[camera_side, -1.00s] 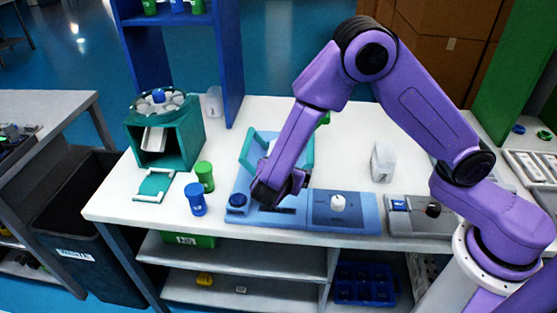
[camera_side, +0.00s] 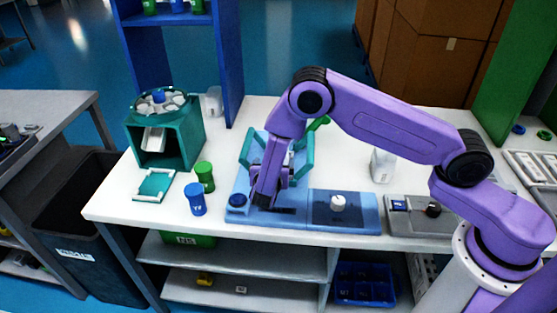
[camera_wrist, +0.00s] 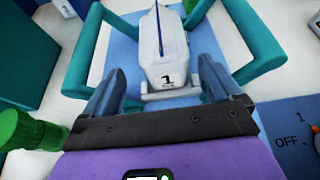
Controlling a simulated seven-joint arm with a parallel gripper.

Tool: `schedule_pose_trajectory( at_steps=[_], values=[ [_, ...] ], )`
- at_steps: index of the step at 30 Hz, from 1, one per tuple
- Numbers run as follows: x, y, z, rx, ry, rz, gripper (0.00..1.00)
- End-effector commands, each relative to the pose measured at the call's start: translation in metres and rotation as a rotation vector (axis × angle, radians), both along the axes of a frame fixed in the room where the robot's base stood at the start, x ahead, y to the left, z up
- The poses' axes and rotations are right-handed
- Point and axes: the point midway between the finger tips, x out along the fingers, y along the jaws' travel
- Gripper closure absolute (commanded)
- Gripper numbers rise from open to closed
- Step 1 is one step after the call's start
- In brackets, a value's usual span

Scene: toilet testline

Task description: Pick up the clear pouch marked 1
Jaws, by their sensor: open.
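The pale grey-white pouch (camera_wrist: 165,75) marked 1 shows in the wrist view. It lies on a blue base (camera_wrist: 128,22) between two teal frames, with a thin dark blue line along its upper part. My gripper (camera_wrist: 163,62) is open, with one finger on each side of the pouch's marked end. I cannot tell whether the fingers touch it. In the side view my gripper (camera_side: 265,199) points down over the front of the blue base, and my arm hides the pouch there.
Teal frames (camera_wrist: 258,38) rise on both sides of the pouch. A green bottle (camera_side: 204,177) and a blue bottle (camera_side: 195,199) stand left of the base. A panel with a white knob (camera_side: 338,202) adjoins its right. A pale item (camera_side: 382,164) stands further right.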

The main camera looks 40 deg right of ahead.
Motion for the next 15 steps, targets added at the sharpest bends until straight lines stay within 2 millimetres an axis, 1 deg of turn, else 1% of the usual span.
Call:
schedule_pose_trajectory(
  at_steps=[1,4,11,15],
  values=[
    [0.005,-0.005,-0.003,0.0,0.0,-0.002,0.08],
    [0.01,-0.01,-0.006,0.0,0.0,-0.001,0.08],
    [0.015,-0.018,-0.012,0.0,0.001,-0.002,0.08],
    [0.022,-0.03,-0.022,0.0,0.002,-0.003,0.08]
  ],
)
